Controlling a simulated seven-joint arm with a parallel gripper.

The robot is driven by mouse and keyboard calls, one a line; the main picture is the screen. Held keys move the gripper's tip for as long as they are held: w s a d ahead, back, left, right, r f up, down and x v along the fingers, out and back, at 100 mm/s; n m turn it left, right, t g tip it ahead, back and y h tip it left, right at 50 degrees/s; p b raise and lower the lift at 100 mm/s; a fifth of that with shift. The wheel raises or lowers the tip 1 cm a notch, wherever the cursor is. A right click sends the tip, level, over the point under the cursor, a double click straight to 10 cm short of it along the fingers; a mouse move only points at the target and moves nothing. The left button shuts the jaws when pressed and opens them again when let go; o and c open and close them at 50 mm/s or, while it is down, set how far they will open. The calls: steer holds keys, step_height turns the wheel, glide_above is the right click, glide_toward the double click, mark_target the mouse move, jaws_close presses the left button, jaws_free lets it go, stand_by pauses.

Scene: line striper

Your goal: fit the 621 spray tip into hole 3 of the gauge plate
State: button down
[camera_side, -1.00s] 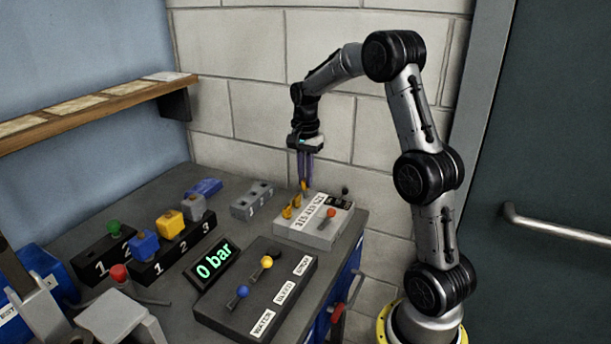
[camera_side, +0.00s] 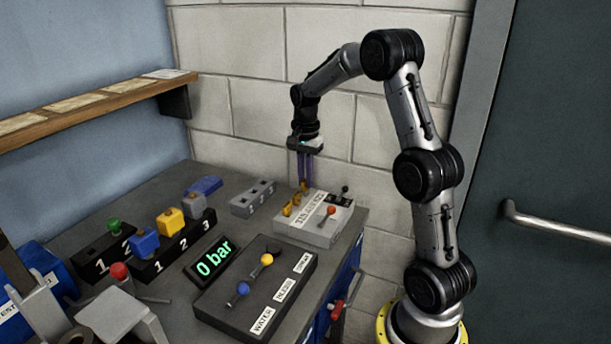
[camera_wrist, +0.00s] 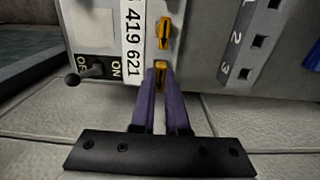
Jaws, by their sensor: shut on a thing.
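My gripper (camera_side: 304,181) points down at the far edge of the grey tip holder box (camera_side: 318,235). Its purple fingers are shut on the yellow 621 spray tip (camera_wrist: 160,66), beside the "621" end of the number strip (camera_wrist: 133,50). The fingers partly hide this tip, and I cannot tell whether it still sits in its seat. A second yellow tip (camera_wrist: 163,31) stands at the 419 mark. The grey gauge plate (camera_side: 252,199) lies to the left of the box. In the wrist view, hole 3 (camera_wrist: 245,74) is a dark square beside the "3", apart from the fingers.
An OFF/ON switch (camera_wrist: 92,69) is on the box, with a red-knobbed lever (camera_side: 330,211) too. Black numbered blocks (camera_side: 172,250) with coloured pieces, a 0 bar display (camera_side: 214,261) and a lever panel (camera_side: 257,290) stand nearer the front. The wall is close behind.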

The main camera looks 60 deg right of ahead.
steer(key=shift+f, duration=0.75)
steer(key=c, duration=0.8)
jaws_free()
steer(key=shift+c, duration=0.2)
steer(key=o, duration=0.3)
steer(key=shift+r, duration=0.1)
steer(key=shift+r, duration=3.45)
